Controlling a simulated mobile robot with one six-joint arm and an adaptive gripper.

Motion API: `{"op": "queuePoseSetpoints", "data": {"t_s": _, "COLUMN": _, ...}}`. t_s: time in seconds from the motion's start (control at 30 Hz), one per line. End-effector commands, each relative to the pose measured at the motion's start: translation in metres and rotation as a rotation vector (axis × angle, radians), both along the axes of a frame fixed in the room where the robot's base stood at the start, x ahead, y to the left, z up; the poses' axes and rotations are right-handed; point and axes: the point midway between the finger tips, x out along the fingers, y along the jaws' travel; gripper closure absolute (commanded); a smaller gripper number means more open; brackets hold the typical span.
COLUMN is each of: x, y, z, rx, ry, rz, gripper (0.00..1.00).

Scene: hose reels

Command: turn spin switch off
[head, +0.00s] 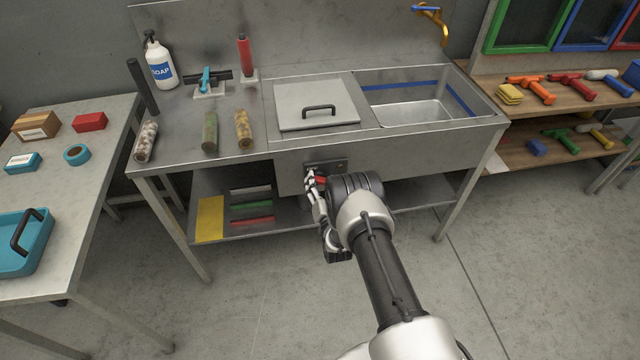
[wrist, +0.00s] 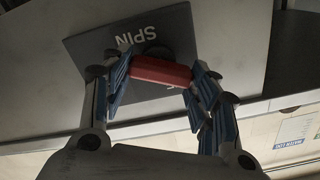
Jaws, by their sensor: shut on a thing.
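The spin switch is a red handle (wrist: 160,72) on a dark plate (wrist: 128,45) lettered "SPIN", upside down in the wrist view. In the head view the dark plate (head: 326,167) is on the front panel of the steel sink bench, below the lidded part. My gripper (wrist: 160,88) has its two blue-lined fingers on either side of the red handle, shut on it. In the head view my gripper (head: 318,183) is at the panel, with a bit of red showing between the fingers. Part of the plate's lettering is hidden behind the handle and fingers.
The steel bench (head: 185,150) has a lid with a black handle (head: 318,108), an open basin (head: 410,108), a soap bottle (head: 159,62) and several cylinders on top. A lower shelf (head: 275,228) is under the panel. A side table (head: 75,195) stands left; tool shelves stand right.

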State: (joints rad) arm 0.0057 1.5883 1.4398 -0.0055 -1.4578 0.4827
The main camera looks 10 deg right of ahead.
Motion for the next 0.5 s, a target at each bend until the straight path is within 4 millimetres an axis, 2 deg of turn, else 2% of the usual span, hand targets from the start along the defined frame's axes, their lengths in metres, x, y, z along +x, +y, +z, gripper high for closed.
{"op": "queuePoseSetpoints", "data": {"t_s": 0.5, "x": -0.0005, "y": -0.0025, "z": -0.0012, "rx": 0.491, "ry": 0.002, "rz": 0.000, "gripper": 0.69}}
